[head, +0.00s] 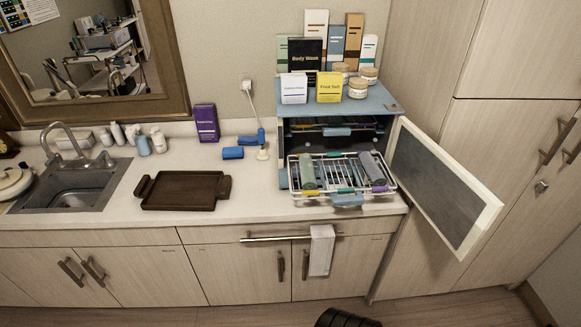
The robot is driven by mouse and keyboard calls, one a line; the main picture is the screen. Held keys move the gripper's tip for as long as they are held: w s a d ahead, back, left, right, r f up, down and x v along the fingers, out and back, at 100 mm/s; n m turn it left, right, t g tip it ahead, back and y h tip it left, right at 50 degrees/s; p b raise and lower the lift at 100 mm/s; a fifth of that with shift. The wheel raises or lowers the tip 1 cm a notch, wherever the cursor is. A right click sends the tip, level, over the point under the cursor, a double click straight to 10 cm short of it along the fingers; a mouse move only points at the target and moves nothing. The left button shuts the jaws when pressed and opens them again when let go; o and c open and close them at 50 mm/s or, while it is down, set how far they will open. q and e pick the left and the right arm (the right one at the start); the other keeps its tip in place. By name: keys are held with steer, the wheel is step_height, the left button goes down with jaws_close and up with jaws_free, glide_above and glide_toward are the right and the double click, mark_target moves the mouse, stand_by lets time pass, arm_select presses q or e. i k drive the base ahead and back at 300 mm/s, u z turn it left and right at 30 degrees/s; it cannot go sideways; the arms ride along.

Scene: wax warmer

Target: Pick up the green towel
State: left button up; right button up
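A rolled green towel (307,172) lies at the left end of a white wire rack (330,196). The rack is pulled out from the open front of a blue cabinet (283,170) on the counter.
The cabinet's door (440,190) stands open to the right, beside the rack. Boxes and jars (330,70) stand on the cabinet's top. A brown tray (185,190) sits left on the counter (250,205). A light towel (321,250) hangs from the front bar.

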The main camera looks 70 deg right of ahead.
mark_target(309, 180)
steer(key=z, duration=0.35)
steer(key=i, duration=0.75)
steer(key=z, duration=1.25)
steer(key=i, duration=0.6)
steer(key=z, duration=0.6)
